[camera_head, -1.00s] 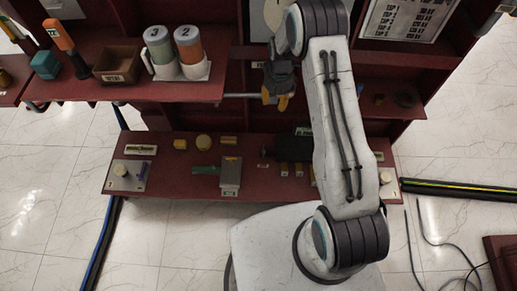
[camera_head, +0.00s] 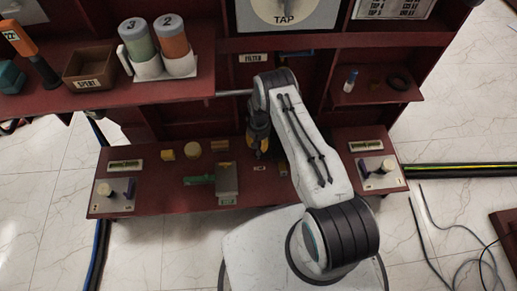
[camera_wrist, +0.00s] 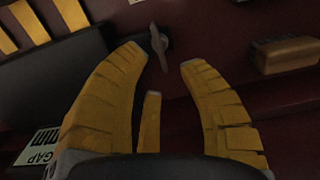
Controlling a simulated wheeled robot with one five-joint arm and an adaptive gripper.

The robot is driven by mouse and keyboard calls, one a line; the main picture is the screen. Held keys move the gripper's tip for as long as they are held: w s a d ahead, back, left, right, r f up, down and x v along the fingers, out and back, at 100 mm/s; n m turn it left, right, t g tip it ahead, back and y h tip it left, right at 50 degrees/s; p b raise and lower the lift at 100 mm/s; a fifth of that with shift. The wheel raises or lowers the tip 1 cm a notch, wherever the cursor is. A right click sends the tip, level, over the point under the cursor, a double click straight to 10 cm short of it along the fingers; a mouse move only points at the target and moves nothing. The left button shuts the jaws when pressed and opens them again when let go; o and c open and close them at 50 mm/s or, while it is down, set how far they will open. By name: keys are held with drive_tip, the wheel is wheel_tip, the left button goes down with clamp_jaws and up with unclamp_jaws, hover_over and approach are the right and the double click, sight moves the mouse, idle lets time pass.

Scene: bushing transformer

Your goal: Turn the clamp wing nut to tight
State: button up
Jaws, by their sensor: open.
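A small grey wing-shaped nut (camera_wrist: 157,42) shows near the top middle of the wrist view, on the dark red surface. It appears upright in the picture with a dark round part beside it. My gripper (camera_wrist: 164,58) is open, its yellow fingers spread on either side just below the nut in the picture. The gap between the fingertips is empty, and I cannot tell how far the nut is from them. In the head view my gripper (camera_head: 259,146) points down over the lower shelf, and the nut cannot be made out there.
A brass-coloured block (camera_wrist: 285,55) lies right of the fingers. On the lower shelf (camera_head: 150,200), a grey block (camera_head: 227,180) and a green-handled piece (camera_head: 198,180) stand left of my gripper.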

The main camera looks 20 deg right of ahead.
drive_tip(key=shift+f+b, duration=0.55)
drive_tip(key=shift+f, duration=1.35)
drive_tip(key=shift+c, duration=0.3)
clamp_jaws()
